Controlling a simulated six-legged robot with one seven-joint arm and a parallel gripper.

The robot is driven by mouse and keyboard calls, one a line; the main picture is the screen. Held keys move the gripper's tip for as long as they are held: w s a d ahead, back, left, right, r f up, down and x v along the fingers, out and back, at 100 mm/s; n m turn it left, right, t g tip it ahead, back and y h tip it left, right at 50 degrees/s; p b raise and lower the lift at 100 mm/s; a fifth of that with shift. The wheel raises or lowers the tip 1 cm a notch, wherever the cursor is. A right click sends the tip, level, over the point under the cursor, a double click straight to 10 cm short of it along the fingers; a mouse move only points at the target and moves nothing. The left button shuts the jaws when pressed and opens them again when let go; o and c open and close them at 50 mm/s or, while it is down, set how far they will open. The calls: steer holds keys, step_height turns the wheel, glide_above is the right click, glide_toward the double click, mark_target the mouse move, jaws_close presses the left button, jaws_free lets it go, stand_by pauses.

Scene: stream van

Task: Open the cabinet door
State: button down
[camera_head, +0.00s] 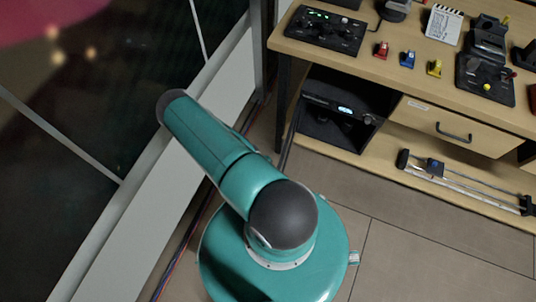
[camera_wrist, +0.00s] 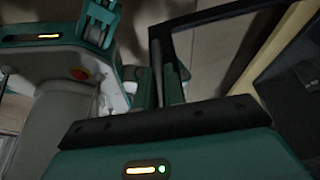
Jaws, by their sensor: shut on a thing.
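My gripper (camera_wrist: 168,78) shows in the wrist view, its fingers close together at the left edge of a dark-framed panel. This panel looks like the cabinet door (camera_wrist: 222,16); its frame runs across the top and down the right side. The gripper is shut on its edge; the exact contact is dark and partly hidden. In the head view, the gripper and the held part are out of sight. The wooden cabinet (camera_head: 300,50) stands at the right, with an open lower bay and a closed drawer (camera_head: 455,130) with a dark handle.
A control panel (camera_head: 325,30) and small coloured items stand on the cabinet top. A black device (camera_head: 340,105) sits in the lower bay, and a slider rail (camera_head: 465,185) lies on the bottom shelf. Tiled floor (camera_head: 420,250) is clear at lower right. A dark window wall (camera_head: 70,120) bounds the left.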

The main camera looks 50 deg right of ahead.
steer(key=c, duration=1.5)
jaws_free()
steer(key=shift+w+r, duration=0.25)
steer(key=shift+r, duration=0.2)
steer(key=v, duration=1.2)
steer(key=shift+w+a+r, duration=0.1)
steer(key=shift+r, duration=0.3)
